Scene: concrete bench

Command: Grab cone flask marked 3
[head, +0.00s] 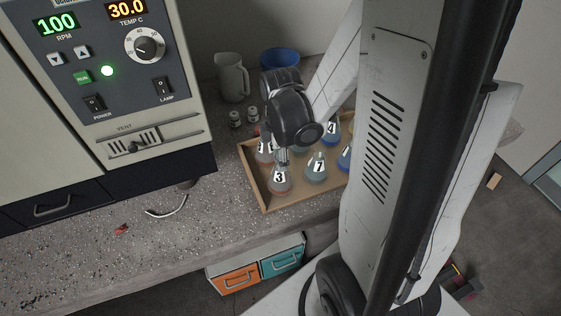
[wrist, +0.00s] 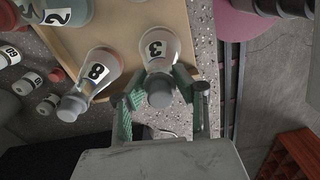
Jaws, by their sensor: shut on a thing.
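The cone flask marked 3 (head: 280,181) stands at the near left corner of a wooden tray (head: 267,206) in the head view. It is clear with a reddish content and a white label. In the wrist view the flask marked 3 (wrist: 162,50) has its stoppered neck between the green finger pads of my gripper (wrist: 160,98). My gripper (head: 283,157) comes down on the flask from above and is shut on its neck. The arm hides part of the tray's right side. I cannot tell whether the flask's base touches the tray.
A flask marked 7 (head: 316,168) stands close to the right, and a flask marked 8 (wrist: 97,74) is close beside in the wrist view. Several more flasks share the tray. A pitcher (head: 231,78), a blue container (head: 279,58) and small jars (head: 235,119) stand behind. The bench front left is mostly clear.

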